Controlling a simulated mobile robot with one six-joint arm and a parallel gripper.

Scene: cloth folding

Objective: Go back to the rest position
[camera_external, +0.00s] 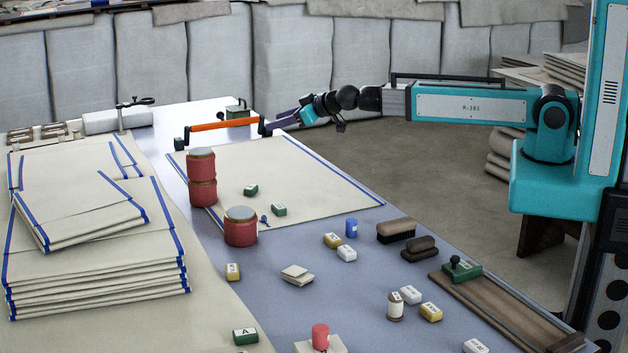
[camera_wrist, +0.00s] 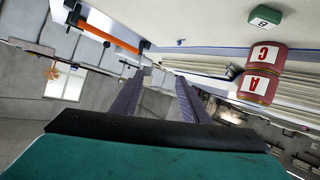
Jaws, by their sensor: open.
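My gripper (camera_external: 280,121) is at the far edge of the table, above the upper right corner of a flat cream cloth with blue edge stripes (camera_external: 315,185). In the wrist view my gripper (camera_wrist: 160,80) shows two dark purple fingers spread apart with nothing seen between them. An orange bar with black ends (camera_external: 225,125) is just left of the fingertips; it also shows in the wrist view (camera_wrist: 115,38). I cannot tell whether the fingers touch it. The cloth lies flat on the grey-blue table.
Stacked red tins (camera_external: 201,178) and a single red tin (camera_external: 240,228) stand at the cloth's left side. Green blocks (camera_external: 279,209) lie on the cloth. Folded cloths (camera_external: 95,265) are piled at left. Brushes (camera_external: 396,230), small blocks and a wooden board (camera_external: 500,310) lie nearer. Floor beyond the table is open.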

